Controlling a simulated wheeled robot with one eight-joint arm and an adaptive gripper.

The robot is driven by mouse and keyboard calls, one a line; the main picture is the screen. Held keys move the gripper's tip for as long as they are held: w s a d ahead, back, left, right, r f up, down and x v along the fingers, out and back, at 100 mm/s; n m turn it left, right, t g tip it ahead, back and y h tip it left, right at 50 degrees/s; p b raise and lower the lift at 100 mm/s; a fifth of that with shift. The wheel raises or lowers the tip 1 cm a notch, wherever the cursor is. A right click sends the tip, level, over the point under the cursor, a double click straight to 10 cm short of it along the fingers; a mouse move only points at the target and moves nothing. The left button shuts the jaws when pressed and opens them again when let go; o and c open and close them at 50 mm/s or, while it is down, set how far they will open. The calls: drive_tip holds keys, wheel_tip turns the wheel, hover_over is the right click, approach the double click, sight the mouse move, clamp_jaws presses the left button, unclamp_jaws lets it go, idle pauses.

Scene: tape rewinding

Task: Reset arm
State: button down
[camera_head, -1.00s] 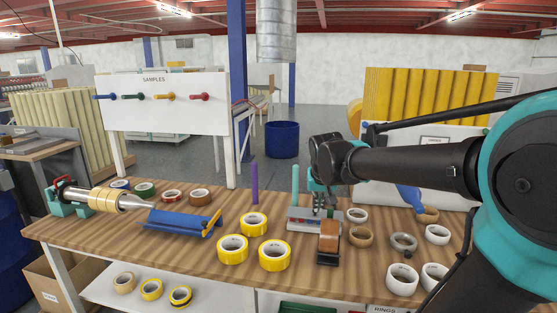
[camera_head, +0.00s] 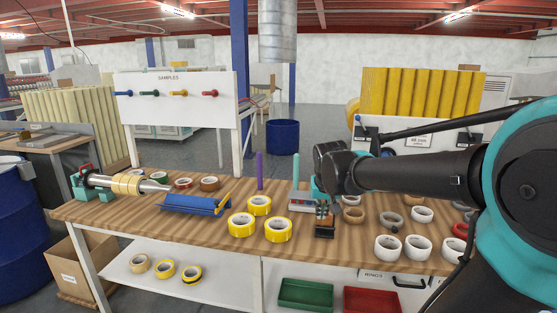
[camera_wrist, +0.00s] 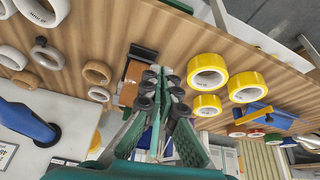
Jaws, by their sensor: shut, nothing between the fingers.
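My gripper (camera_wrist: 162,98) is shut and empty in the wrist view, its green fingers together. It is above the workbench (camera_head: 340,257), over the brown tape dispenser (camera_wrist: 130,82). In the head view my arm reaches in from the right, and the gripper (camera_head: 322,212) hangs in front of the dispenser, partly hiding it. Three yellow tape rolls (camera_head: 278,229) lie on the bench just left of the gripper; they also show in the wrist view (camera_wrist: 243,88).
A blue trough (camera_head: 190,205) and a roller with yellow tape (camera_head: 127,184) are at the bench's left. White rolls (camera_head: 388,247) and grey and tan rolls lie to the right. A purple peg (camera_head: 260,171) stands at the back. Green and red bins (camera_head: 306,294) sit below.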

drive_tip(key=s+d+f, duration=0.2)
drive_tip(key=s+f, duration=0.6)
drive_tip(key=s+d+f, duration=0.3)
drive_tip(key=s+f, duration=0.5)
drive_tip(key=s, duration=0.1)
drive_tip(key=shift+d+f+g, duration=0.25)
drive_tip(key=shift+f+g, duration=0.1)
drive_tip(key=shift+g, duration=0.05)
